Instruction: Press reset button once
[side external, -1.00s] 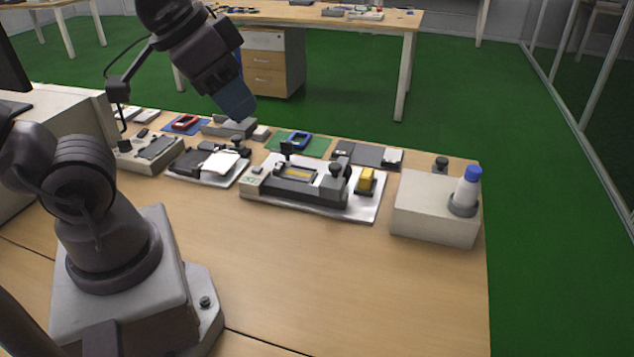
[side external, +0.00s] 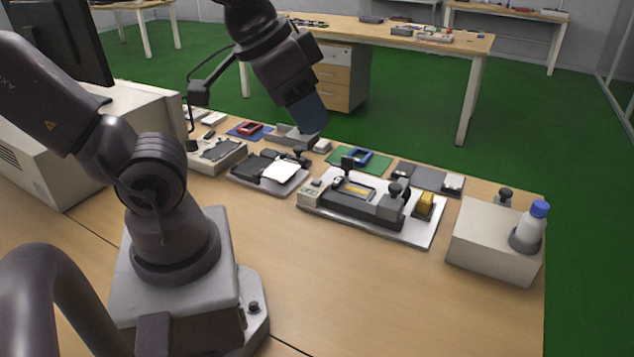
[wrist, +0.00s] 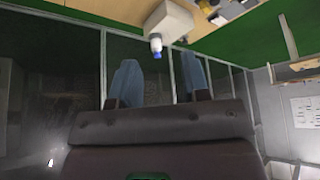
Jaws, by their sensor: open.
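A test fixture with a dark clamp unit (side external: 362,204) sits on a pale base plate (side external: 412,236) near the middle of the bench. A small beige control box (side external: 311,193) stands at its left end. The reset button is too small to make out. My gripper (side external: 308,112) has blue fingers and hangs in the air above the back of the bench, left of the fixture and apart from it. In the wrist view my gripper (wrist: 160,82) is open, with nothing between its fingers.
A white block (side external: 492,242) holding a blue-capped bottle (side external: 531,229) stands at the right. A tray with dark parts (side external: 268,170), a grey device (side external: 216,155) and a green mat (side external: 343,157) lie left of or behind the fixture. The front bench is clear.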

